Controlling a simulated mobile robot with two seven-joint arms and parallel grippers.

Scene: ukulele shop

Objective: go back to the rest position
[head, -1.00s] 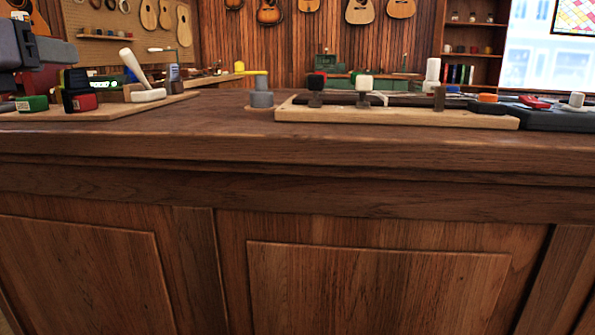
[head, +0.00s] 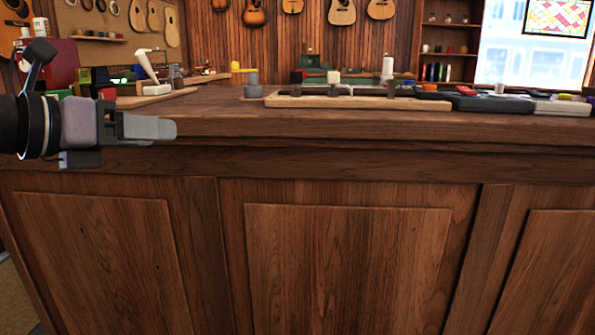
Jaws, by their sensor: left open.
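My left gripper (head: 150,128) comes in from the left edge of the head view. It is in front of the wooden counter's front edge, level with the top and pointing right. Its jaws are open and nothing shows between them. My right gripper is not in view.
The wooden counter (head: 330,128) spans the view, with a panelled front below. On it stand a light wooden board with posts (head: 345,103), a grey post with a yellow top (head: 251,84), a dark tray (head: 470,102) at right and small coloured blocks at left. Guitars hang behind.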

